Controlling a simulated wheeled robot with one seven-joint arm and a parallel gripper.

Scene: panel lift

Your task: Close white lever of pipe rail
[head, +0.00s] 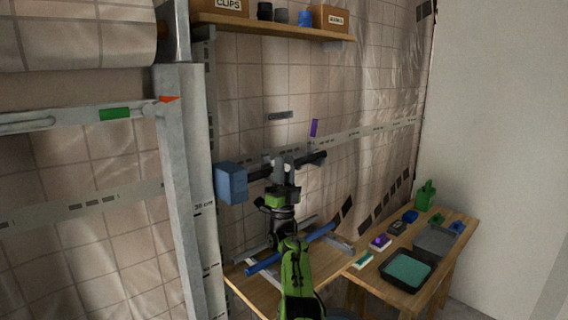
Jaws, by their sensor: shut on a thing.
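A dark pipe rail (313,160) runs across in front of the tiled wall, with a blue block (231,183) at its left end. A purple lever (314,128) stands up above the right part of the rail. My gripper (285,165) is at the middle of the rail and shut on a small pale piece there, which looks like the white lever (287,168). The fingers and wrist hide most of that piece, so its angle cannot be told. A short grey bar (280,115) shows on the wall above my gripper.
A wooden table (462,229) with trays and small blocks stands at the right. A lower wooden surface with a blue bar (265,264) lies below my arm. A grey metal post (178,200) rises at the left. A shelf (270,27) with boxes and cups hangs above.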

